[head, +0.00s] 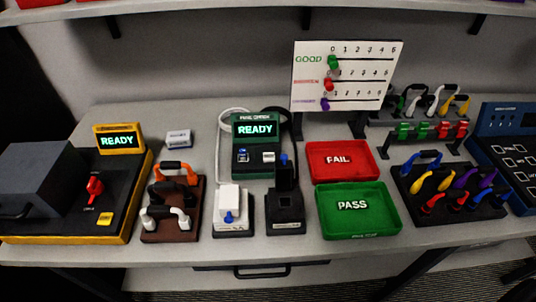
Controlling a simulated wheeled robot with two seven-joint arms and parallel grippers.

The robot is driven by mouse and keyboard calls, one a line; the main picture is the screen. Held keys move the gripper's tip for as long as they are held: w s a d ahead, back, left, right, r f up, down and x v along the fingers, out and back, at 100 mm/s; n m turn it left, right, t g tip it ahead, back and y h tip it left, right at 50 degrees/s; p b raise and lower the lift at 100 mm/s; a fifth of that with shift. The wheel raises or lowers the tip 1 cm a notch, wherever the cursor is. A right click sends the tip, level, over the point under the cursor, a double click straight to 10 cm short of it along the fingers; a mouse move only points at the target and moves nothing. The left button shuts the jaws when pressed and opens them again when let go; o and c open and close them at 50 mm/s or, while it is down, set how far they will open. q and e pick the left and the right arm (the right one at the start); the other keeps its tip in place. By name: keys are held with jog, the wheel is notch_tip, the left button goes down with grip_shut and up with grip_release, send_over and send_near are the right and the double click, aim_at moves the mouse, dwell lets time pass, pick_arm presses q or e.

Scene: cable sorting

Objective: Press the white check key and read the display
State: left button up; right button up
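The green tester (254,167) stands at the back middle of the table, with small text above its screen. Its lit display (255,129) reads READY. On its face are a blue key at left and a white key (268,157) at right; the lettering on them is too small to read. In front of it stand a white dock (232,222) with a white block and a blue plug, and a black dock (286,215) with a blue-tipped part. Neither of my grippers shows in the head view.
A yellow-black machine (128,170) with a red knob and READY screen stands left. Beside it is a brown rack (172,226) of cables. A red FAIL tray (340,174), a green PASS tray (384,230) and a black cable rack (440,209) stand right. A tally board (310,75) stands behind.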

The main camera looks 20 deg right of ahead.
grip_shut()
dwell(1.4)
